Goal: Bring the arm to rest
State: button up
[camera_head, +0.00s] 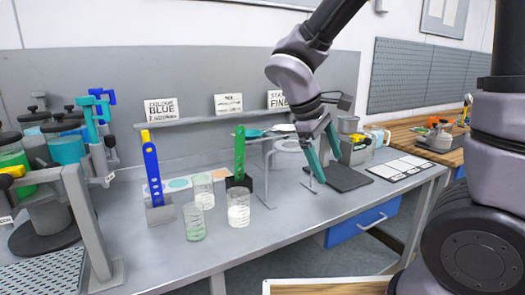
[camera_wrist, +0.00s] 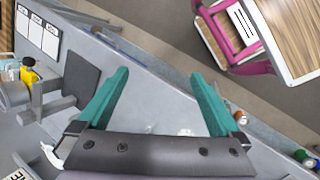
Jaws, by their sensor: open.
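My gripper (camera_head: 331,168) hangs above the right part of the grey workbench (camera_head: 290,240), with its teal fingers pointing down. In the wrist view my gripper (camera_wrist: 160,73) has its two teal fingers spread wide, with nothing between them. My arm reaches in from the upper right of the head view. A dark square mat (camera_head: 347,177) lies on the bench close by the fingertips in the picture; I cannot tell the exact height above it.
A blue paddle (camera_head: 152,170) and a green paddle (camera_head: 239,154) stand upright in holders. Glass beakers (camera_head: 194,221) stand before them. Drums with clamps (camera_head: 66,148) crowd the left. A grey metal stand (camera_head: 268,165) is left of my gripper.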

jog(key=s+d+r+m+t+y, duration=0.1)
jog(key=d+r+m+t+y, duration=0.2)
jog(key=d+r+m, duration=0.2)
jog(key=s+d+r+m+t+y, duration=0.2)
jog(key=d+r+m, duration=0.3)
jog(key=r+m, duration=0.4)
jog(key=shift+r+t+y, duration=0.4)
jog(key=shift+t+y, duration=0.1)
jog(key=shift+y, duration=0.4)
